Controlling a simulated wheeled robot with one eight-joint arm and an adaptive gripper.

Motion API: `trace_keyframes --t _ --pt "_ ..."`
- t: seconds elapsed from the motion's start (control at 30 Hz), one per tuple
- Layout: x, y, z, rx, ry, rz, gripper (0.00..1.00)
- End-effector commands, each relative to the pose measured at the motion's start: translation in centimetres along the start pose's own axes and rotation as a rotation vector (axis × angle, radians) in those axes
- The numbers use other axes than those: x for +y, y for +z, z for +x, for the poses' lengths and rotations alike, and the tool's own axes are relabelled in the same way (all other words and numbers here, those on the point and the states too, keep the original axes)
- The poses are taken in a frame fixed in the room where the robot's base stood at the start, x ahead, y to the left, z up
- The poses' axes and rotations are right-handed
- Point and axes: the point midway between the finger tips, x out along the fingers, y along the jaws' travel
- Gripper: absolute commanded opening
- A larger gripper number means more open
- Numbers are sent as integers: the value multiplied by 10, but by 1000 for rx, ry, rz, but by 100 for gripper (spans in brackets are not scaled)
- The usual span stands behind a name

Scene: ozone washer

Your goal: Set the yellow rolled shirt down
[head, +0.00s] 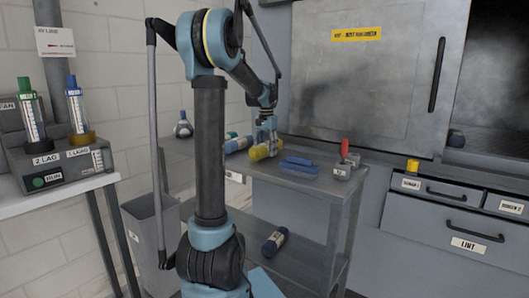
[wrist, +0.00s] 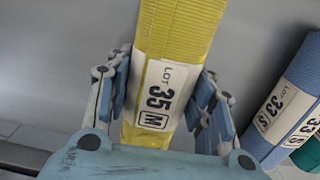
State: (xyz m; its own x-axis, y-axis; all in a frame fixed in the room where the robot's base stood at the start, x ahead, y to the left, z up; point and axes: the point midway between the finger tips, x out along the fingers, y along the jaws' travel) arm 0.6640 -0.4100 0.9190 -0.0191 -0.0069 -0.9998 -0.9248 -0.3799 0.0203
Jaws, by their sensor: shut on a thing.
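The yellow rolled shirt (head: 262,151) is at the top of the grey cart (head: 300,182), in the middle of the head view. My gripper (head: 267,136) is above it, pointing down, with its fingers on it. In the wrist view the yellow roll (wrist: 178,40) lies between the two fingers of my gripper (wrist: 165,88), its label reading "LOT 35 M". The fingers are shut on it, one on each side. I cannot tell whether its underside touches the cart top.
A blue roll (wrist: 290,105) labelled "LOT 33 S" and a green roll (wrist: 310,150) lie close on the right in the wrist view. Another roll (head: 274,242) lies on the lower shelf.

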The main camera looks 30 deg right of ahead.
Motion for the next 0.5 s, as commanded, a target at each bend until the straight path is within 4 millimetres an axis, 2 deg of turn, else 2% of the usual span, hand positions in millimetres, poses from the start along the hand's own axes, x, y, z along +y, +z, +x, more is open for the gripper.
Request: trace_keyframes --t 0.37,0.4,0.47,0.5 --pt "0 0 6 0 0 0 19" --pt "0 0 6 0 0 0 53" --pt "0 0 6 0 0 -1 67" --pt "0 0 6 0 0 -1 69"
